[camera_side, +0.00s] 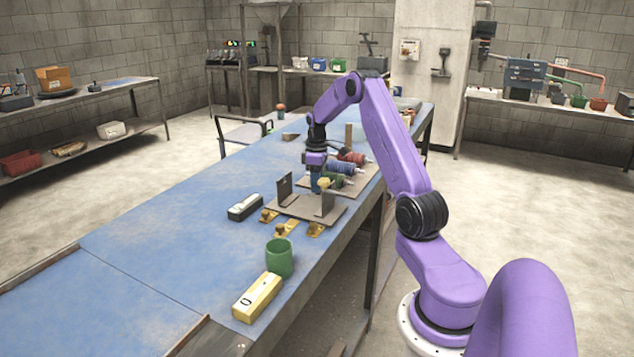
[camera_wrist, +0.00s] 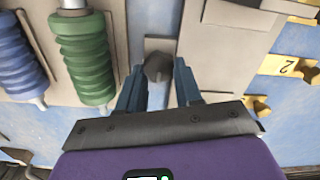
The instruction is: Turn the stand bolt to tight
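The bolt shows in the wrist view as a dark, faceted head (camera_wrist: 158,67) on a grey tab at the edge of the stand plate (camera_wrist: 225,50). My gripper (camera_wrist: 158,76) is open, with its two blue fingers on either side of the bolt head in the picture. A gap shows between the head and each finger; whether the tips are level with it I cannot tell. In the side view my gripper (camera_side: 317,183) points down behind the stand (camera_side: 300,207), a grey plate with two upright plates. The bolt is hidden there.
Green (camera_wrist: 88,60) and blue (camera_wrist: 18,55) ribbed spools lie close left of the gripper in the wrist view. Brass pieces (camera_side: 285,229) lie before the stand. The bench's left part is clear.

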